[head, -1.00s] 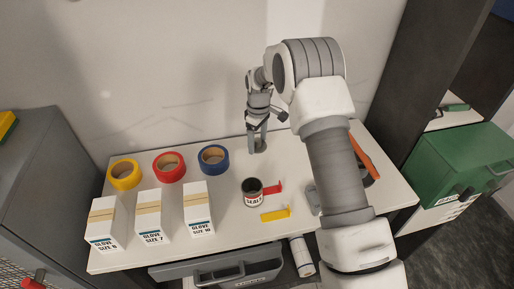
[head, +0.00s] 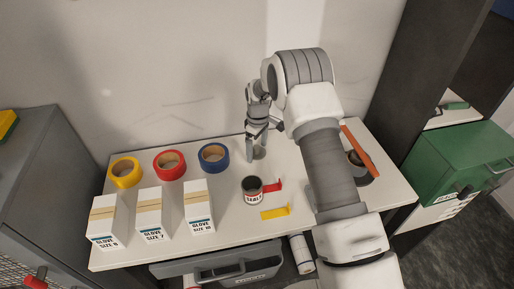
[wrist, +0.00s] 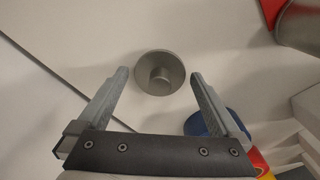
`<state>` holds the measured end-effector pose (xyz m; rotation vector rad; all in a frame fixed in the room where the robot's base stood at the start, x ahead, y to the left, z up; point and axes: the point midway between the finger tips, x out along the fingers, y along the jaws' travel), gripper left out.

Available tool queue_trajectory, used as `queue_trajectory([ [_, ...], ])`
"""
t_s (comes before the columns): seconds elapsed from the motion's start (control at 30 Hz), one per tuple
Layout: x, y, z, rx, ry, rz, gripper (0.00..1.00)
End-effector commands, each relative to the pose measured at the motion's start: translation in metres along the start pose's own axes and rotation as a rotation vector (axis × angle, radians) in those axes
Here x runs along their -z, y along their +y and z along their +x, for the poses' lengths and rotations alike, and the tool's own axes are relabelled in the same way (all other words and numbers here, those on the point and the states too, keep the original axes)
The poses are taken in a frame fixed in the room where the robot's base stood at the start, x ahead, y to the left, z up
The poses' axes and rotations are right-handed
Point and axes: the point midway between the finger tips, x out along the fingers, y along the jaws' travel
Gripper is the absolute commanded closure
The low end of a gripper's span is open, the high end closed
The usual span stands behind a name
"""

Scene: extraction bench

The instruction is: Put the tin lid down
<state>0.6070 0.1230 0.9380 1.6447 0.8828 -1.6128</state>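The tin lid (head: 260,153), a grey disc with a round knob, lies on the white bench near the back wall. In the wrist view the lid (wrist: 174,83) lies knob up, just ahead of my fingertips. My gripper (head: 254,150) is just beside and above it in the head view. In the wrist view my gripper (wrist: 160,76) has its two fingers wide apart with nothing between them. The open tin (head: 252,193) with a red and white label stands nearer the front; its rim shows no lid.
Yellow (head: 125,172), red (head: 169,165) and blue (head: 214,157) tape rolls stand left of the lid, behind glove boxes (head: 151,213). A red tool (head: 274,186) and a yellow tool (head: 275,212) lie by the tin. Bare bench surrounds the lid.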

Motion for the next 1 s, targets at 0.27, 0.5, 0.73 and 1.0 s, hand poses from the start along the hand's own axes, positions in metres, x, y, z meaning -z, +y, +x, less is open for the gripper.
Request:
queue_trajectory([
  [0.27,0.001,0.001,-0.009,-0.002,0.002,0.0,0.0],
  [0.5,0.0,0.001,-0.058,-0.004,0.003,0.001,0.0],
  [0.73,0.0,0.001,-0.103,-0.003,0.003,0.001,0.0],
  [1.0,0.0,0.0,-0.123,0.0,0.0,0.0,0.0],
])
